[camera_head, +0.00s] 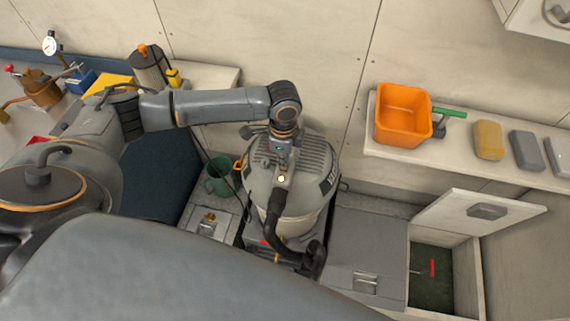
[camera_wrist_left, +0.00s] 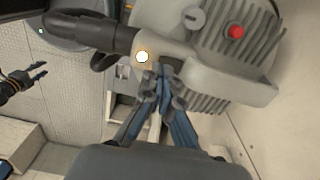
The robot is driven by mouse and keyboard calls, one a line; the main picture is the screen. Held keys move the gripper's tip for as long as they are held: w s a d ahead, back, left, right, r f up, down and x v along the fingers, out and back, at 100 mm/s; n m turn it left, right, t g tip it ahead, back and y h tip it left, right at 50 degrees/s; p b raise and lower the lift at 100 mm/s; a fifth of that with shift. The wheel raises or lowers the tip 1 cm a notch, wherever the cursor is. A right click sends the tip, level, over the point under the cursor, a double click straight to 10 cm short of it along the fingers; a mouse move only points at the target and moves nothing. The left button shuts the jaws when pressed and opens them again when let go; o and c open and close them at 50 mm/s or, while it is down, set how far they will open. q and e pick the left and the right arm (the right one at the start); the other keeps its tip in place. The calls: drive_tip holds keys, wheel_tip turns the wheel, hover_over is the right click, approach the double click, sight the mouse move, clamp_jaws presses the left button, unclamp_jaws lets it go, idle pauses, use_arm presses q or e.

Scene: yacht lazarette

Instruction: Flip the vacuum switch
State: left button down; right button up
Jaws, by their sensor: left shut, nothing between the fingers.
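The grey vacuum (camera_head: 312,205) stands upright in the middle of the head view, with a ribbed top and a black hose on its front. My left gripper (camera_head: 283,160) is over its top, shut and empty. In the left wrist view the fingertips (camera_wrist_left: 163,75) are together close to the pale hose fitting, beside a bright round white spot (camera_wrist_left: 142,57). Contact cannot be told. A red round button (camera_wrist_left: 236,31) and a grey knob (camera_wrist_left: 193,18) sit on the vacuum's top, up and right of the fingertips. The fingers and wrist hide part of the top in the head view.
A green mug (camera_head: 217,178) stands left of the vacuum. An orange bin (camera_head: 402,115) and several blocks are on the right shelf. A hatch lid (camera_head: 480,215) stands open at right. A dark gripper-like part (camera_wrist_left: 22,82) shows at the left wrist view's left edge.

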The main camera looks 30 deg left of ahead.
use_arm(q)
drive_tip(key=shift+f+b, duration=0.4)
drive_tip(key=shift+f, duration=0.7)
idle(0.3)
drive_tip(key=shift+r, duration=0.1)
wheel_tip(320, 180, up, 7)
drive_tip(key=p, duration=0.8)
idle(0.5)
